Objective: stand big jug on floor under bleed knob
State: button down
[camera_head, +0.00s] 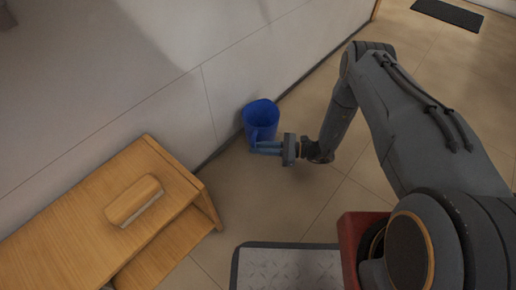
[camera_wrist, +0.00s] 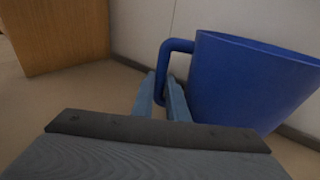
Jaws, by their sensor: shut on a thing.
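The big jug (camera_head: 261,114) is blue and open-topped, and stands close to the wall in the head view, to the right of the wooden bench. It also shows large at the right in the wrist view (camera_wrist: 245,85), with its handle (camera_wrist: 163,62) toward the left. My gripper (camera_head: 256,148) reaches it from the right and is shut on the handle; its fingers (camera_wrist: 171,98) lie around the handle's lower part. The jug looks slightly tilted in the wrist view. Its base is hidden or cut off, so I cannot tell whether it touches the floor. I see no bleed knob in either view.
A wooden bench (camera_head: 70,215) with a brush-like block (camera_head: 134,201) stands at the left against the wall (camera_head: 150,80). A dark mat (camera_head: 447,14) lies far right. The tiled floor (camera_head: 310,195) between is clear.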

jog(key=c, duration=1.7)
grip_release()
jog(key=shift+c, duration=0.2)
